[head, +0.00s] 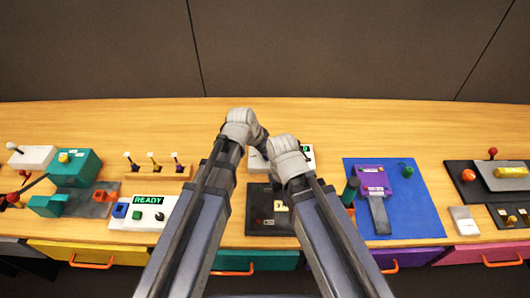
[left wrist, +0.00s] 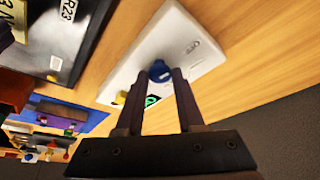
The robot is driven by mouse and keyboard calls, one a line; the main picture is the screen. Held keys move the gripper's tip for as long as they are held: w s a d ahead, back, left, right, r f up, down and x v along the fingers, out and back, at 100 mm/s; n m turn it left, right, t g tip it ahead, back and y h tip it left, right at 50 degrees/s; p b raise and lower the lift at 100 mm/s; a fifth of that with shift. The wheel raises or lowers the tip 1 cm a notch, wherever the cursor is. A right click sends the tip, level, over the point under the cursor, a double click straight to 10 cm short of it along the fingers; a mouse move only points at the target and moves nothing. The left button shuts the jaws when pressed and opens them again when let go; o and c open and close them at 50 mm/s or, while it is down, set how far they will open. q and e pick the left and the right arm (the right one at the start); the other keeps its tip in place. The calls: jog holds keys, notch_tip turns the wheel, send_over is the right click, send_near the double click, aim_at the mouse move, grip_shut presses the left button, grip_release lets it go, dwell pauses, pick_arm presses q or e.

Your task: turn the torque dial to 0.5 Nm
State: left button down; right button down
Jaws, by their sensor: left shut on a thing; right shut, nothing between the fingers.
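A blue dial (left wrist: 159,70) stands on a white panel (left wrist: 188,32) in the left wrist view. My left gripper (left wrist: 162,76) is shut on this dial, with one finger on each side of it. The dial's scale and pointer are too small or hidden to read. Part of a green display (left wrist: 152,101) shows between the fingers. In the head view my left gripper (head: 258,138) is at the white panel (head: 256,161), which the hands mostly cover. My right gripper (head: 287,160) is shut and empty, just right of and nearer than the left.
A black panel (head: 262,225) lies in front of the white one. A blue mat (head: 410,215) with a purple device (head: 375,181) is to the right. A white READY box (head: 140,217) and small levers (head: 153,163) are to the left. The table's back strip is clear.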

dwell(0.3)
pick_arm(q)
jog(key=m, duration=0.2)
jog(key=m+g+h, duration=0.1)
jog(key=shift+w+a+m, duration=0.1)
jog(key=shift+w+m, duration=0.15)
jog(key=shift+m, duration=0.15)
jog(key=shift+m+g, duration=0.9)
jog(key=shift+m, duration=1.1)
jog(key=c, duration=0.5)
grip_release()
